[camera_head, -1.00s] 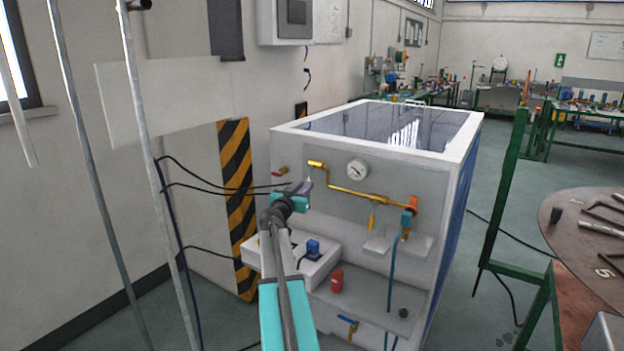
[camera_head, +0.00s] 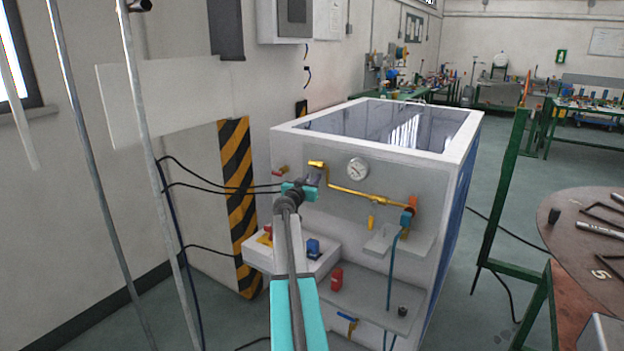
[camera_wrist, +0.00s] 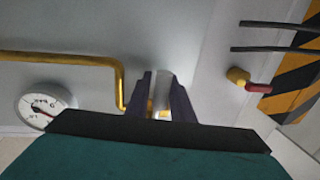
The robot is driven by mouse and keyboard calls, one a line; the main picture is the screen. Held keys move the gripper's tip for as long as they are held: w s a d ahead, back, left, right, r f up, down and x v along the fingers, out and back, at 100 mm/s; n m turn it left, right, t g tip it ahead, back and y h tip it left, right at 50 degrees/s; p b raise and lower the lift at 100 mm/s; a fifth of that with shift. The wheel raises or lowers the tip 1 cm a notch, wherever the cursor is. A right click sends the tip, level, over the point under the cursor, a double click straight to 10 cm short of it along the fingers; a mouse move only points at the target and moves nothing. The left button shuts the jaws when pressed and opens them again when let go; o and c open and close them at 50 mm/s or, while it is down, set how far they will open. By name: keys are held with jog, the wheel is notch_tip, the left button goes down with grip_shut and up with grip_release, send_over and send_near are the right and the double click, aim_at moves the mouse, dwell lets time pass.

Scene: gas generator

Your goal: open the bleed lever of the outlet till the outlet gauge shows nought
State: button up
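The outlet panel (camera_head: 415,178) on the white cabinet carries a brass pipe (camera_head: 365,196) and a round white gauge (camera_head: 357,169), whose reading is too small to tell. A yellow lever (camera_head: 317,163) sits at the pipe's upper left end. A short red-handled valve (camera_head: 280,171) is further left. My gripper (camera_head: 317,178) is in front of the panel, just below the yellow lever. In the wrist view my gripper (camera_wrist: 161,78) shows two dark fingers apart, with a pale cylindrical shape and yellow bits showing between them. Whether they touch is unclear. The gauge (camera_wrist: 40,108) is partly cut off.
Another yellow handle (camera_head: 371,222) hangs below the pipe. A blue lever (camera_head: 347,319) sits low on the cabinet. Black cables (camera_head: 215,188) run from a pole to the panel at the left. A round table (camera_head: 590,240) stands at the right.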

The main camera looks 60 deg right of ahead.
dwell(0.3)
grip_shut()
jog(key=shift+s+d+f+b, duration=0.1)
jog(key=shift+d+f+b, duration=0.05)
jog(key=shift+b, duration=0.45)
